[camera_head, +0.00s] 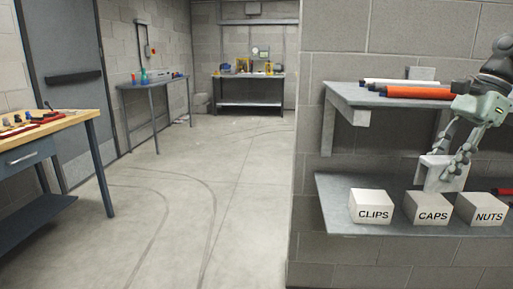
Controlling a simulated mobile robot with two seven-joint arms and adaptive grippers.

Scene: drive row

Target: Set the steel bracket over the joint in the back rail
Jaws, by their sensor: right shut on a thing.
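My right gripper (456,158) comes in from the right edge, in front of the wall shelves. It points down and is shut on a pale grey angular piece, which I take to be the steel bracket (440,168). The bracket is held below the level of the upper shelf and above the boxes on the lower shelf; the fingers hide part of it. I cannot tell whether it touches anything. I cannot make out the back rail or its joint in this view. My left gripper is not in view.
The upper shelf (352,94) carries white and orange rolls. The lower shelf (335,205) carries boxes marked CLIPS (371,206), CAPS (427,209) and NUTS (482,209). A wooden-topped workbench (75,118) stands left. Two tables stand farther back. The floor between is clear.

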